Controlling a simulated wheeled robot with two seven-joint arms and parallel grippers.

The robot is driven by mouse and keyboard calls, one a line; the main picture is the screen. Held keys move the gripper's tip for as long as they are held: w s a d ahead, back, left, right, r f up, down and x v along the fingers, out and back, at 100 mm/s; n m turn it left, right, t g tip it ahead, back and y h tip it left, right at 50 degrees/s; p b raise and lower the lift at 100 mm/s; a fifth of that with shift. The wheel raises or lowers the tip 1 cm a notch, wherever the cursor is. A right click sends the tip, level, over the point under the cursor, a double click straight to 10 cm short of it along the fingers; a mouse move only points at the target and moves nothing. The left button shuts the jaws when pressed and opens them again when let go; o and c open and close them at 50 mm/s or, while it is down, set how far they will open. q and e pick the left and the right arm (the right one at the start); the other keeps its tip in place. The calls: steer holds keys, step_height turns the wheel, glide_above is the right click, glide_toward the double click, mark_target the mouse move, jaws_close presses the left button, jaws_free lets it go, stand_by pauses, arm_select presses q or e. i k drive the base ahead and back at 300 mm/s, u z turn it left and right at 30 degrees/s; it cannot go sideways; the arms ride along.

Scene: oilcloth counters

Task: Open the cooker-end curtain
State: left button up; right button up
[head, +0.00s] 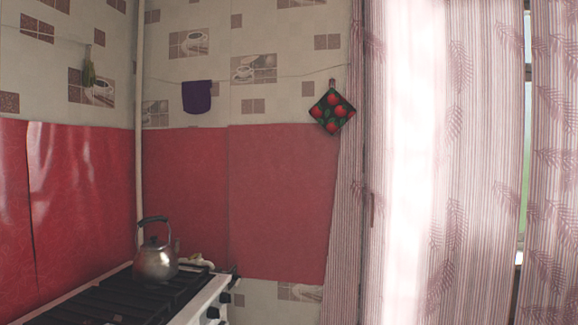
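A striped curtain with a leaf pattern (480,200) hangs on the right side of the head view. Its left part (345,220) falls beside the red wall covering on the cooker side. Strong light shines through the cloth left of its middle. A narrow gap (525,140) near the right edge shows a strip of window between two curtain parts. The curtain's top and lower hem are out of frame. Neither of my grippers shows in this view.
A cooker (150,295) stands at the lower left, with a metal kettle (155,262) on it. A potholder (332,110) and a purple cloth (197,97) hang from a line along the wall. A pale vertical pipe (139,80) runs up the corner.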

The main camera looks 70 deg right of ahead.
mark_target(446, 87)
steer(key=k, duration=0.5)
steer(key=z, duration=0.75)
steer(key=i, duration=0.3)
steer(key=z, duration=2.15)
steer(key=i, duration=1.35)
steer(key=z, duration=0.5)
